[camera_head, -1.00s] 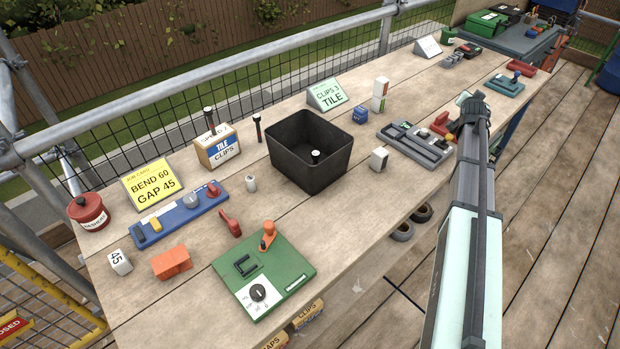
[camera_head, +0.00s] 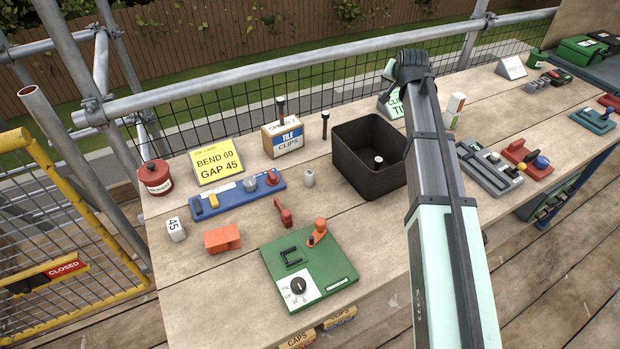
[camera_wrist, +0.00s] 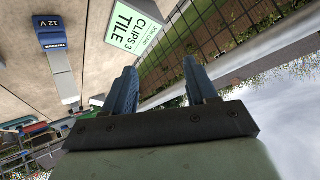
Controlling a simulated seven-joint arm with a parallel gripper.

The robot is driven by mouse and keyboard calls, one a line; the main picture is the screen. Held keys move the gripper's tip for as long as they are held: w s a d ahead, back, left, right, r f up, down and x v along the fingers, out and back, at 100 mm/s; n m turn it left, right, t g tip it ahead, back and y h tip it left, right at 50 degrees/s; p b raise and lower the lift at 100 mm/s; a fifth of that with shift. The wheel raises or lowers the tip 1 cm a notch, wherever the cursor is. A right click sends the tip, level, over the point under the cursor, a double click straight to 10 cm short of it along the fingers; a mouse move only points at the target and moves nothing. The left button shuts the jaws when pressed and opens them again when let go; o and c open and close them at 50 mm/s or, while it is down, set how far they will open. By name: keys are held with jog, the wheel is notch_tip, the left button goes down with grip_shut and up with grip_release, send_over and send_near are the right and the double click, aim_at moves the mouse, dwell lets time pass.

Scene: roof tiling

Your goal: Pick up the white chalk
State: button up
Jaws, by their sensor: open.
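I cannot pick out a white chalk with certainty. A small pale grey-white cylinder (camera_head: 308,178) stands on the bench behind the green board, and a white-topped piece (camera_head: 379,160) is inside the black bin (camera_head: 352,178). A thin white strip (camera_head: 340,284) lies on the green board (camera_head: 325,255); I cannot tell if it is loose. My gripper (camera_wrist: 163,80) is open, with nothing between its two blue fingers in the wrist view. It is above the bench's back side near the green CLIPS 3 TILE sign (camera_wrist: 133,25).
A grey tray (camera_head: 490,168) lies right of my arm. Mesh and a rail (camera_head: 300,78) line the back.

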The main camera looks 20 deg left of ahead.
jog(key=s+a+f+n+g, duration=0.3)
jog(key=s+a+n+g, duration=0.15)
jog(key=s+a, duration=0.9)
jog(key=n+g+h, duration=0.2)
jog(key=n+g, duration=0.1)
jog(key=g, duration=0.2)
send_over(309, 172)
notch_tip(309, 172, down, 8)
jog(key=shift+s+a, duration=0.1)
jog(key=shift+f, duration=2.65)
grip_shut()
